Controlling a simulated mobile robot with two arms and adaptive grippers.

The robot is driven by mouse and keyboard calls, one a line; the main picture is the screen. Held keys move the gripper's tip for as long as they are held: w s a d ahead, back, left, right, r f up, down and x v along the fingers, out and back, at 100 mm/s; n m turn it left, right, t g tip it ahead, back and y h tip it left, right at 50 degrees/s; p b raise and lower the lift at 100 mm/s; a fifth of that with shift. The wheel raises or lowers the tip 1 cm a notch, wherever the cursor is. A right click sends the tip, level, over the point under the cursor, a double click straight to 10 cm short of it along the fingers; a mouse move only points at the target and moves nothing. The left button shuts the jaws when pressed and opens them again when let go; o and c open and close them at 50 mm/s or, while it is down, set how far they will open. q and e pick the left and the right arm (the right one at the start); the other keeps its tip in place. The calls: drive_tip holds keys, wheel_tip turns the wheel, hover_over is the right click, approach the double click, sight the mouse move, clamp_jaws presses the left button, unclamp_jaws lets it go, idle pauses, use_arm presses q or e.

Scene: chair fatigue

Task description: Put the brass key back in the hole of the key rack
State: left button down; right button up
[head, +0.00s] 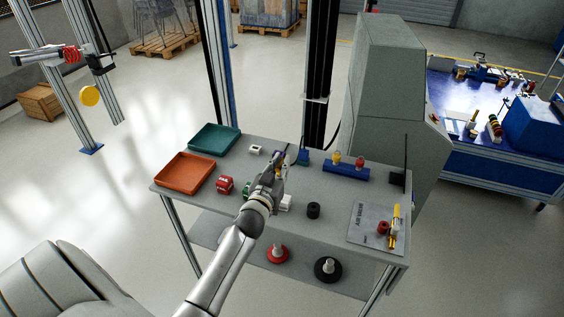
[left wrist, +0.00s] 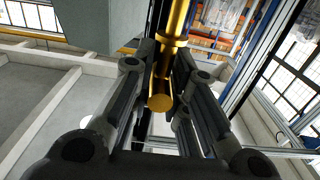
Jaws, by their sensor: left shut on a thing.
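My left gripper (head: 279,162) is over the middle of the grey cart, its arm coming up from the bottom of the head view. In the left wrist view its fingers (left wrist: 162,85) are shut on the brass key (left wrist: 161,102), a shiny gold round shaft running up between them. The key's far end runs out of the top of that view. A long blue block (head: 346,173) with a yellow and a red piece standing in it, apparently the key rack, is to the right of the gripper. Its hole cannot be made out. My right gripper is not in view.
The cart (head: 225,195) carries an orange tray (head: 184,172), a green tray (head: 214,138), a red part (head: 225,184), a black ring (head: 313,210) and a grey plate (head: 365,228) with a yellow-and-red tool. A dark column (head: 318,90) and grey cabinet (head: 383,95) stand behind.

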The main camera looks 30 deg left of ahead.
use_arm(q)
drive_tip(key=shift+s+d+r, duration=0.15)
drive_tip(key=shift+d, duration=0.05)
drive_tip(key=shift+a+f, duration=0.1)
drive_tip(key=shift+f, duration=0.15)
wheel_tip(320, 180, down, 2)
drive_tip(key=shift+b, duration=1)
wheel_tip(320, 180, down, 2)
drive_tip(key=shift+f+b, duration=0.25)
drive_tip(key=shift+b, duration=0.75)
drive_tip(key=shift+f+b, duration=0.35)
drive_tip(key=shift+f, duration=0.05)
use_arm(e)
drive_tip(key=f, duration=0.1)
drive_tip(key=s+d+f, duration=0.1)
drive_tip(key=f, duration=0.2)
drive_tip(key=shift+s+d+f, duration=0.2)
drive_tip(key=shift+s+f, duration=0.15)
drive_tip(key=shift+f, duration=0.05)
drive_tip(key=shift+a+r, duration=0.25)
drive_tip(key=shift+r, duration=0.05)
